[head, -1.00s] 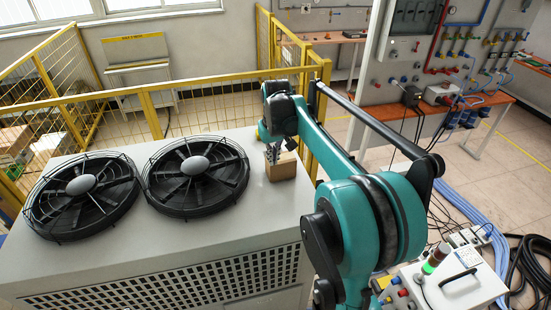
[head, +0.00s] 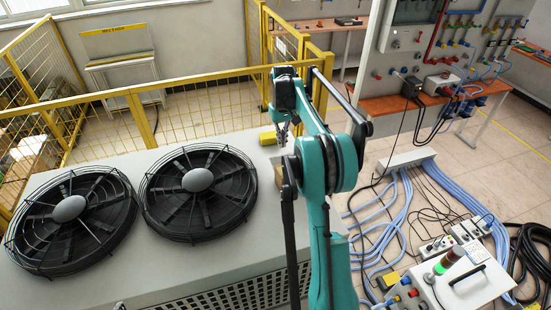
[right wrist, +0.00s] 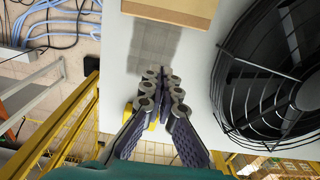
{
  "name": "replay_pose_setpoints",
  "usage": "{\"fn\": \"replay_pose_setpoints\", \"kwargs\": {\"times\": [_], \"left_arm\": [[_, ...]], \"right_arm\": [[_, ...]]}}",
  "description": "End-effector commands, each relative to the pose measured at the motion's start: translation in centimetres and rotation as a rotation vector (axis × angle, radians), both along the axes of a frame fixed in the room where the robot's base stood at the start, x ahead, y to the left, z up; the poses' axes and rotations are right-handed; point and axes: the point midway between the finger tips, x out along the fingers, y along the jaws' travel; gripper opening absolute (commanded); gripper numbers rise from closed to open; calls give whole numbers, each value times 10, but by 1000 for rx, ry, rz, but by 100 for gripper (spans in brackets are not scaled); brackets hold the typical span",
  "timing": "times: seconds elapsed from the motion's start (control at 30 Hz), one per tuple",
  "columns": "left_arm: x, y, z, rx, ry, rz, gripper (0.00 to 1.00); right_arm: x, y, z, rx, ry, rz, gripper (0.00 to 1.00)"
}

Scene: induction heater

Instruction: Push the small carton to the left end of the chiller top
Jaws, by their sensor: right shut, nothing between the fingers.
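The small carton (head: 279,178) is a brown box at the right end of the grey chiller top (head: 140,250), mostly hidden behind my right arm in the head view. In the right wrist view the carton (right wrist: 170,9) shows at the top edge, cut off by the frame. My right gripper (head: 284,134) is shut and empty near the back right corner, behind the carton. In the right wrist view its fingertips (right wrist: 161,74) point toward the carton, with a gap and a shadow between them. My left gripper is not in view.
Two round caged fans, the left (head: 70,208) and the right (head: 197,190), fill the middle and left of the chiller top. A yellow mesh fence (head: 110,115) stands behind. A small yellow item (head: 268,138) is near the back right corner. Cables lie on the floor to the right.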

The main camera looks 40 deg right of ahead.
Motion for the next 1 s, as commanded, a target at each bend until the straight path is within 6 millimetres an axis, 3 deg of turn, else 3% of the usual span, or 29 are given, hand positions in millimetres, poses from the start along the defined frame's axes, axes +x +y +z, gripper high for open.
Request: {"fn": "replay_pose_setpoints", "kwargs": {"times": [0.27,0.63,0.8,1.0], "left_arm": [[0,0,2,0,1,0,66],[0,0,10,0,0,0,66],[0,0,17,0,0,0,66],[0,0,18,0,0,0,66]], "right_arm": [[0,-1,-25,1,2,-1,0],[-1,-1,-102,0,1,-1,0],[-27,6,-99,0,1,-1,0],[-38,9,-100,0,1,-1,0]]}}
